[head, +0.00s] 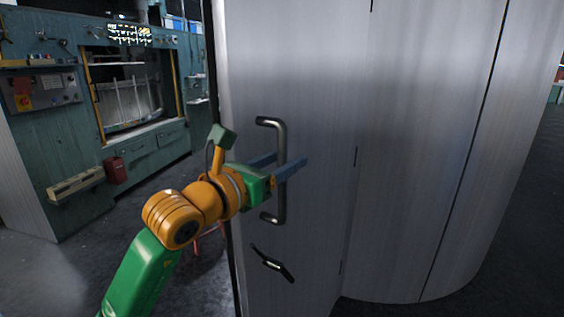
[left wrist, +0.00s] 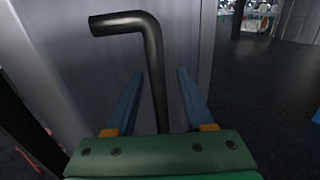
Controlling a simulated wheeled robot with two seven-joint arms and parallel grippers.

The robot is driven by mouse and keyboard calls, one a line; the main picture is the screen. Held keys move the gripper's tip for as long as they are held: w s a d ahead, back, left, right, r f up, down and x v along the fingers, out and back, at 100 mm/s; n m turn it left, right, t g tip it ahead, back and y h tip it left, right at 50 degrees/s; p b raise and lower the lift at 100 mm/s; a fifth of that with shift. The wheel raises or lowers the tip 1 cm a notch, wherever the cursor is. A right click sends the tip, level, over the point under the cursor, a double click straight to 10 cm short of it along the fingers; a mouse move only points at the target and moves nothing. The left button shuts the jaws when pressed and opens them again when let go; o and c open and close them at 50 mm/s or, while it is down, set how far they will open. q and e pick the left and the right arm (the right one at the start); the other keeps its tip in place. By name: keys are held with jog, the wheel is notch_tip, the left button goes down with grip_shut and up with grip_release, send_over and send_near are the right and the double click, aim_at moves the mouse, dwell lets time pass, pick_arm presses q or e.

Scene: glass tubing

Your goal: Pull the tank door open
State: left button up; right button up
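The tank door (head: 310,60) is a tall brushed-metal panel of a rounded tank, in the middle of the head view. It carries a dark vertical bar handle (head: 282,135) with bent ends, and a small dark lever (head: 271,262) below it. My left gripper (head: 291,166) is at the middle of the bar handle. In the left wrist view the handle (left wrist: 155,75) stands between the two blue fingers (left wrist: 158,88), with gaps on both sides. The left gripper is open around it. The tank door (left wrist: 185,35) also shows there behind the handle. My right gripper is not in view.
A teal machine (head: 150,140) with a framed window and control panel stands at the left. The curved tank body (head: 430,150) fills the right. Dark floor (head: 520,250) is open at the far right.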

pick_arm(q)
jog(key=shift+d+f, duration=0.1)
jog(key=shift+d, duration=0.05)
jog(key=b+v, duration=0.4)
jog(key=v, duration=0.3)
